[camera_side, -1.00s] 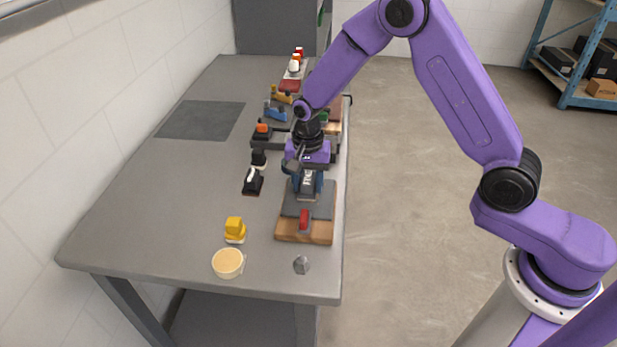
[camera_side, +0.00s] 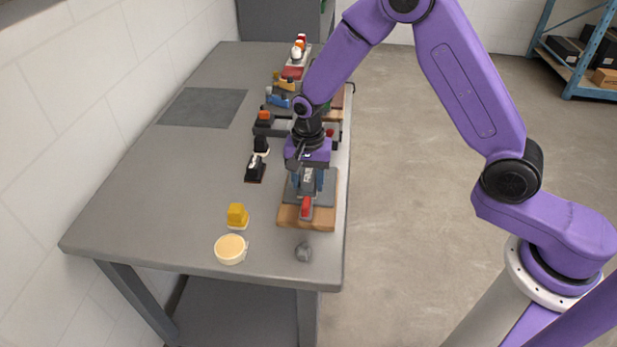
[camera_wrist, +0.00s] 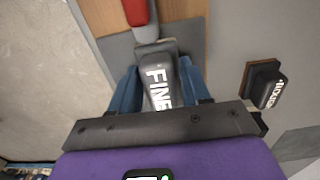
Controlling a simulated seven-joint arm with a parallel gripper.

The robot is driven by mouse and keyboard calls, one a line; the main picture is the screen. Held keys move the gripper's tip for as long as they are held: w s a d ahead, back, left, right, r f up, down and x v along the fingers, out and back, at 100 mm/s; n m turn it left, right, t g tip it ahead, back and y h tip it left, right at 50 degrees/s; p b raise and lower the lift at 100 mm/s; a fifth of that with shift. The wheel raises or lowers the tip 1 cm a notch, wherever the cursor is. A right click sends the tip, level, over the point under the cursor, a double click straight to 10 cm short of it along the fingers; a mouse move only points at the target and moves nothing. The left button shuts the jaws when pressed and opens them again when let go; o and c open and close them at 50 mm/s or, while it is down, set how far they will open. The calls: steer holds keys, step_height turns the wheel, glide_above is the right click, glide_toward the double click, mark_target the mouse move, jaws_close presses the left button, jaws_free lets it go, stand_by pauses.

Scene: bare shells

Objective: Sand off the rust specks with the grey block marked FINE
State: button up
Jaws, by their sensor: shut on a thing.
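My gripper (camera_side: 307,184) is shut on the grey block marked FINE (camera_side: 307,174), over the grey plate (camera_side: 328,190). The block (camera_wrist: 158,80) shows between my blue fingers (camera_wrist: 158,95) in the wrist view, lettering facing up. Its front end is close to a red-handled clamp (camera_wrist: 136,12); I cannot tell whether they touch. The plate lies on a wooden board (camera_side: 322,218), with the clamp (camera_side: 306,207) at the near end. The block and fingers hide much of the plate. I can make out no rust specks.
A dark block on a brown base (camera_side: 256,170) lies left of the board; its white lettering (camera_wrist: 268,92) is hard to read. A yellow block (camera_side: 237,215), a cream round tub (camera_side: 230,249) and a grey knob (camera_side: 303,252) are nearer. The table's left side is mostly clear.

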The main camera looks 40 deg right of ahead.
steer(key=shift+w+d+r, duration=0.1)
steer(key=shift+w+d, duration=2.55)
steer(key=shift+d, duration=0.05)
steer(key=shift+s+d, duration=0.15)
steer(key=shift+s, duration=0.25)
steer(key=shift+s+a+f, duration=0.2)
steer(key=shift+s+a, duration=0.55)
steer(key=shift+s, duration=0.1)
steer(key=shift+s+a+f, duration=0.2)
steer(key=shift+s+a, duration=0.55)
steer(key=shift+s, duration=0.05)
steer(key=shift+s+a+r, duration=0.1)
steer(key=shift+s+a, duration=1.35)
steer(key=shift+w+r, duration=0.1)
steer(key=shift+c, duration=0.5)
steer(key=shift+w+d+r, duration=0.2)
steer(key=shift+w+d, duration=1.45)
steer(key=shift+w+d+f, duration=0.15)
steer(key=shift+w+d, duration=1.3)
